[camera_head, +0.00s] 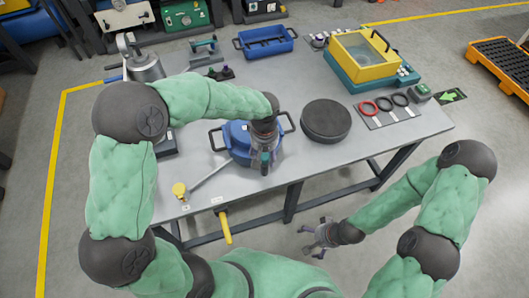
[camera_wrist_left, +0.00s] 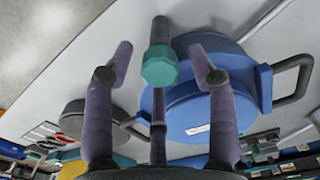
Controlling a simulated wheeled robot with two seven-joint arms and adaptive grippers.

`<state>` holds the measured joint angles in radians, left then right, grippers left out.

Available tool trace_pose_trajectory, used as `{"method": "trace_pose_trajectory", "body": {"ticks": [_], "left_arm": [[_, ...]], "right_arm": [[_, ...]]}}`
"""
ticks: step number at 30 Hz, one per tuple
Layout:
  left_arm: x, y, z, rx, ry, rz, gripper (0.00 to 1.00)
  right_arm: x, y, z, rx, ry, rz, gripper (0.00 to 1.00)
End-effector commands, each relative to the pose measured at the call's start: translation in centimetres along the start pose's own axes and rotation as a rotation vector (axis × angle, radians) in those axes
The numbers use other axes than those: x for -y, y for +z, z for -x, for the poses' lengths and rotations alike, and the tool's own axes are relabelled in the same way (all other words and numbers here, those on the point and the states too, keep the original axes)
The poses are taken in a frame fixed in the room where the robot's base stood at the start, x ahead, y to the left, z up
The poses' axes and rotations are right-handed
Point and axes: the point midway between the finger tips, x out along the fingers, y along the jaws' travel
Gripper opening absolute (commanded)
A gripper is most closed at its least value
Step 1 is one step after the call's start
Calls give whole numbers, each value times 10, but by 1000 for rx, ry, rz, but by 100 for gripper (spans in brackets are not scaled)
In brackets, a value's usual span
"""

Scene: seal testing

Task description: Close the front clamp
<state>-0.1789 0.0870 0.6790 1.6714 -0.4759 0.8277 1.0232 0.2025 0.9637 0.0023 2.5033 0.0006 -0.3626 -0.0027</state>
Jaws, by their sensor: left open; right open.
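A blue round lidded vessel (camera_head: 238,138) with dark side handles stands near the table's front edge. It also shows in the wrist view (camera_wrist_left: 188,112). At its front is the clamp, seen in the wrist view as a teal faceted piece (camera_wrist_left: 160,68) with a dark grey rod. My left gripper (camera_head: 264,162) is over the vessel's front right side. Its purple fingers are spread to either side of the teal piece, apart from it in the picture; contact and depth cannot be told. The clamp's lower part is hidden. My right gripper (camera_head: 318,238) is open and empty, beyond the table's front edge.
A dark round disc (camera_head: 326,120) lies right of the vessel. A grey bar with a yellow end (camera_head: 179,189) lies on its left. A yellow handle (camera_head: 224,228) hangs at the table's front edge. A yellow-and-teal box (camera_head: 364,56) stands at back right.

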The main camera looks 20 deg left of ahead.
Motion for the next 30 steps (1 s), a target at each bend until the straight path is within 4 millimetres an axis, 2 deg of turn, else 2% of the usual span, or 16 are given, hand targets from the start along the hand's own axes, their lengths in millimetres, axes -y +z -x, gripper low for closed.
{"method": "trace_pose_trajectory", "body": {"ticks": [3, 4, 9, 15, 19, 20, 22, 30], "left_arm": [[0, 0, -1, 0, 0, 1, 57], [0, 0, -1, 0, 0, 1, 54], [0, 0, -1, 0, 0, 2, 6], [0, 0, -1, 0, 0, 21, 6], [0, 0, -2, -1, 1, 112, 6], [0, 0, -2, 0, 0, 124, 38], [0, 0, -1, 0, 0, 119, 57], [0, 0, 0, 0, 0, 118, 57]], "right_arm": [[0, 0, -1, 0, 0, 0, 100], [0, 0, -1, 0, 0, 0, 100], [0, 0, -1, 0, 0, 0, 100], [-1, 0, -2, 0, 0, 0, 100], [-3, 0, -8, 0, 0, 0, 100], [-3, 0, -8, 0, 0, 0, 100], [-2, 0, -7, 1, 0, 0, 100], [-2, 0, -6, 0, 0, 0, 100]]}}
